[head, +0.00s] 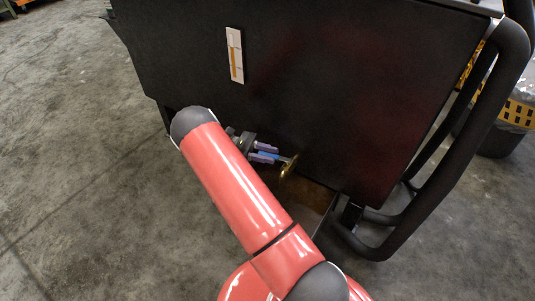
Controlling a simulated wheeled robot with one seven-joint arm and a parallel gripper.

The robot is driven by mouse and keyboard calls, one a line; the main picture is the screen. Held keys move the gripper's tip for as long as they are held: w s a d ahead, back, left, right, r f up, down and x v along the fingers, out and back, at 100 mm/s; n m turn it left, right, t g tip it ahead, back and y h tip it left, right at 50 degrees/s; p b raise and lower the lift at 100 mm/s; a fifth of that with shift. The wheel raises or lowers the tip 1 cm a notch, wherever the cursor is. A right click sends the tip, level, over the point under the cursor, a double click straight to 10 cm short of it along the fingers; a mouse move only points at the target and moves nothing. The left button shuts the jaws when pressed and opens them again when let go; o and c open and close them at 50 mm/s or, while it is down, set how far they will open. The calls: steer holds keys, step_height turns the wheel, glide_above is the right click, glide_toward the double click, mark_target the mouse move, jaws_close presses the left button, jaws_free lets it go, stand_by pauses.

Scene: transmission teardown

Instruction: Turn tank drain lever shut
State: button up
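The tank (330,85) is a large black box filling the upper middle of the head view. A small brass-coloured drain part (287,167), apparently the drain lever or its valve, shows low on the tank's front face. My gripper (279,157) is at this part, with its bluish fingers reaching toward it from the left. The fingers are small here, and I cannot tell whether they touch or grip it. My red arm hides the area below and left of the gripper, and the lever's exact angle is not clear.
A white gauge with a yellow column (235,56) is on the tank face. A thick black tubular handle (487,110) curves along the right side. Bare concrete floor (70,150) lies open on the left.

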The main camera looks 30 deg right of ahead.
steer(key=shift+o, duration=0.6)
steer(key=v, duration=0.8)
